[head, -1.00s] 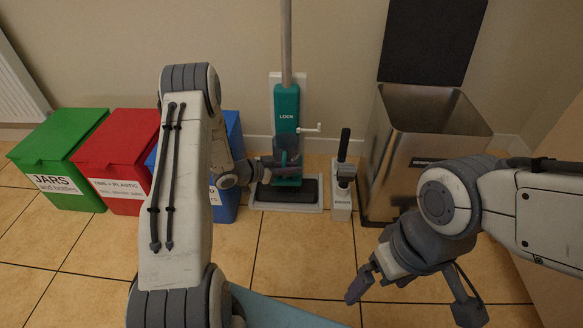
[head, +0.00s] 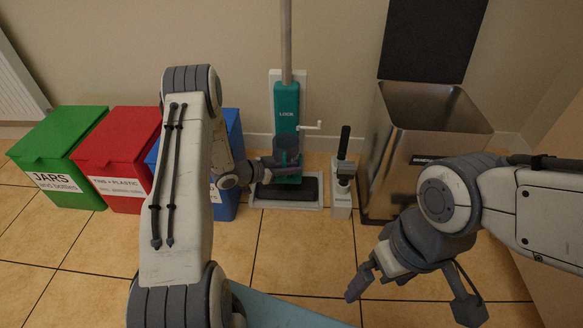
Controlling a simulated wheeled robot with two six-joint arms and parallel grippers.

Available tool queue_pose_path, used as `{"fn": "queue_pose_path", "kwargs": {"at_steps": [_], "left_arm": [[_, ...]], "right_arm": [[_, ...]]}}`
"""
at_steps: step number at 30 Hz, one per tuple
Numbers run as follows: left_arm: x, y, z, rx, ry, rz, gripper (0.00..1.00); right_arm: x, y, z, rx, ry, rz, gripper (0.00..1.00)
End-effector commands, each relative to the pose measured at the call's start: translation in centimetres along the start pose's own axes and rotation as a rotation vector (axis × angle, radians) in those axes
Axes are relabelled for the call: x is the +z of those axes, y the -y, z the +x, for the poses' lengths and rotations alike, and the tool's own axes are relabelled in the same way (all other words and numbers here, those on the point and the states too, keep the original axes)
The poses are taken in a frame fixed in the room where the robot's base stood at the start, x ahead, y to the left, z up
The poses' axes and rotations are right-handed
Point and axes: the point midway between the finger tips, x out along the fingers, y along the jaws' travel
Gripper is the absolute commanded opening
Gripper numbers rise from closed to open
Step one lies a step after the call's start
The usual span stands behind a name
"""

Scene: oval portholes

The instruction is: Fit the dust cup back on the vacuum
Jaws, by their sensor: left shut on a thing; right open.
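The vacuum (head: 285,115) is a teal upright with a grey pole, marked LOCK, standing on a flat dark base against the wall. A small white lever (head: 309,127) sticks out to the right of its body. The dust cup (head: 286,144), dark and translucent, is upright at the front of the vacuum's lower body. My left gripper (head: 262,168) is shut on it from the left. I cannot tell whether the cup is seated or just in front of the body. My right gripper (head: 371,281) is open and empty over the floor at lower right.
A green bin (head: 62,140), a red bin (head: 128,140) and a blue bin (head: 229,140) stand at left, the blue one partly behind my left arm. A white stand with a black-handled tool (head: 343,175) is right of the vacuum. A steel bin (head: 400,150) with raised lid stands further right.

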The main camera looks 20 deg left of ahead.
Motion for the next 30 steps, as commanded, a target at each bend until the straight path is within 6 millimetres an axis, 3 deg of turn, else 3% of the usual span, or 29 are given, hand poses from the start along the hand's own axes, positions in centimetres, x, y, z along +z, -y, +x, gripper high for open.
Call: {"fn": "queue_pose_path", "kwargs": {"at_steps": [13,15,16,17,25,30], "left_arm": [[0.1,0.0,0.1,0.000,-0.001,0.001,0.00],[0.1,0.0,0.1,0.000,-0.001,0.001,0.35],[0.1,0.0,0.1,0.000,-0.001,0.001,0.47],[0.1,0.0,0.1,0.000,-0.001,0.001,0.51],[0.1,0.1,-0.3,-0.004,0.001,-0.002,0.51],[-0.3,0.2,-2.7,-0.007,0.001,-0.004,0.51]], "right_arm": [[0.0,0.0,-0.3,0.000,0.000,0.000,1.00],[0.0,0.0,-0.3,0.000,0.000,0.000,1.00],[0.0,0.0,-0.3,0.000,0.000,0.000,1.00],[0.0,0.0,-0.3,0.000,0.000,0.000,1.00],[0.0,0.0,-0.6,0.000,0.000,0.000,1.00],[-0.1,0.2,-2.4,0.000,0.000,0.000,1.00]]}}
